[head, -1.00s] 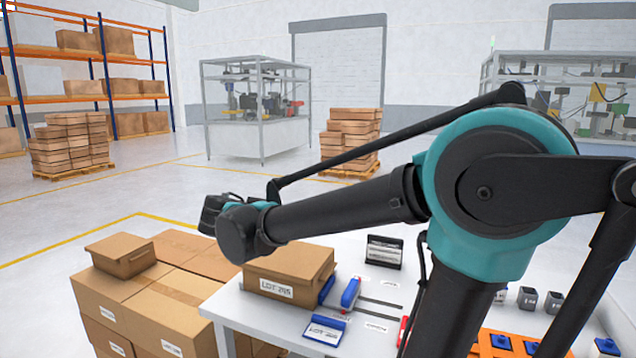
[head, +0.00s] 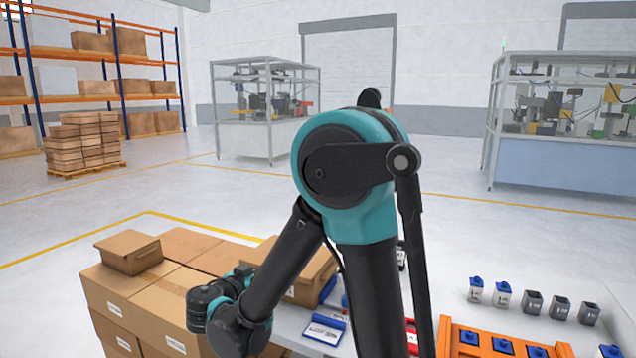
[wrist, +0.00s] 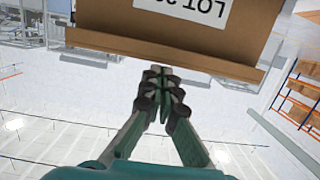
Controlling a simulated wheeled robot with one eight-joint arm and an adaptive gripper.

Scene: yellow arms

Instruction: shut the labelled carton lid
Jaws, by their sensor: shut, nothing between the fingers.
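The labelled carton (head: 312,272) is brown and sits at the table's left end. My arm hides part of it in the head view. In the wrist view the carton (wrist: 245,32) fills the top, with its white "LOT" label (wrist: 185,8) upside down. The lid's edge (wrist: 215,67) runs across below the label. The lid looks level, but I cannot tell whether it is fully down. My gripper (wrist: 160,70) is shut and empty, its fingertips overlapping the lid edge in the picture. I cannot tell whether they touch it. In the head view my arm hides the fingertips.
Stacked brown cartons (head: 160,292) stand left of the table, with a smaller box (head: 128,254) on top. A blue-edged label card (head: 323,331) lies in front of the labelled carton. An orange tray (head: 455,335) and several small blue and grey blocks (head: 532,302) are at right.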

